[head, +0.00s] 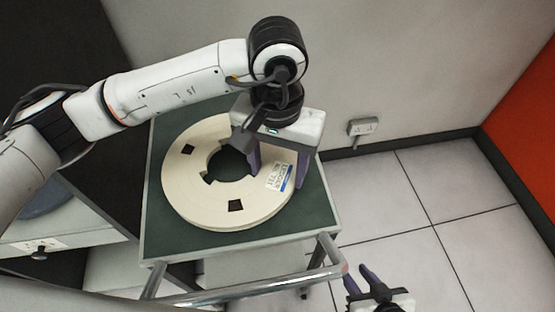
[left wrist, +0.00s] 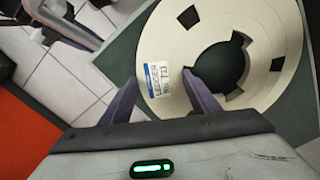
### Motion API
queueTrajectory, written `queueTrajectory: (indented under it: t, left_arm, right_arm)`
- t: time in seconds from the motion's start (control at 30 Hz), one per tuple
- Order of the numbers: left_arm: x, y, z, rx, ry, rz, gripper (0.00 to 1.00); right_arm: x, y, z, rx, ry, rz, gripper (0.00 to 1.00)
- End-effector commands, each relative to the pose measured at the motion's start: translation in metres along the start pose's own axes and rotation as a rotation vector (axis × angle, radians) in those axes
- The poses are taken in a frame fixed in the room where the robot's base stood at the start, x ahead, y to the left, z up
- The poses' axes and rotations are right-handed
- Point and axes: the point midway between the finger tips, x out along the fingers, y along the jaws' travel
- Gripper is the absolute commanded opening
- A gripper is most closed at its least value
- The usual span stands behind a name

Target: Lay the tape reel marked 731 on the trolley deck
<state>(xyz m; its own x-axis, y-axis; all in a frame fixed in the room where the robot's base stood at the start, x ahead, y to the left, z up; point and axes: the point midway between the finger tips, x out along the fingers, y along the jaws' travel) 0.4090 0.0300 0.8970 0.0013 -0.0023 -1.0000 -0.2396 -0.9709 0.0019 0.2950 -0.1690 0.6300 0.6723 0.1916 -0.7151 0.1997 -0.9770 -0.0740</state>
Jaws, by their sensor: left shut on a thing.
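A cream tape reel (head: 185,200) with a dark centre hole and a label reading 731 lies flat over the green deck of the trolley (head: 155,238). The reel (left wrist: 275,30) and its label also show in the left wrist view. My left gripper (head: 278,180) is shut on the reel's right side, one finger in the centre hole and the other outside the rim. In the left wrist view its fingers (left wrist: 155,100) straddle the label side. I cannot tell whether the reel rests fully on the deck. My right gripper (head: 366,280) is low at the right, its fingers apart and empty.
The trolley's metal push handle (head: 250,290) faces me. A dark cabinet (head: 60,215) stands at the left with a round grey-blue thing on a shelf. A wall with a socket (head: 363,127) is behind; tiled floor (head: 420,200) is free at the right.

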Motion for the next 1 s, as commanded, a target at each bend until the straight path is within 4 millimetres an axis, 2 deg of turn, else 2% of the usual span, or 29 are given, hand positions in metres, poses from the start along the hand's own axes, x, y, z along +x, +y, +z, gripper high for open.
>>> queueTrajectory:
  t: [0.2, 1.0]
  left_arm:
    - [0.0091, -0.0002, -0.0007, 0.000, 0.003, -0.001, 0.15]
    - [0.0100, -0.0003, -0.0004, 0.000, 0.004, -0.002, 0.15]
  right_arm:
    - [0.0026, 0.0001, 0.0010, -0.001, 0.000, 0.000, 0.31]
    - [0.0094, 0.0000, 0.0059, -0.001, 0.004, -0.002, 0.31]
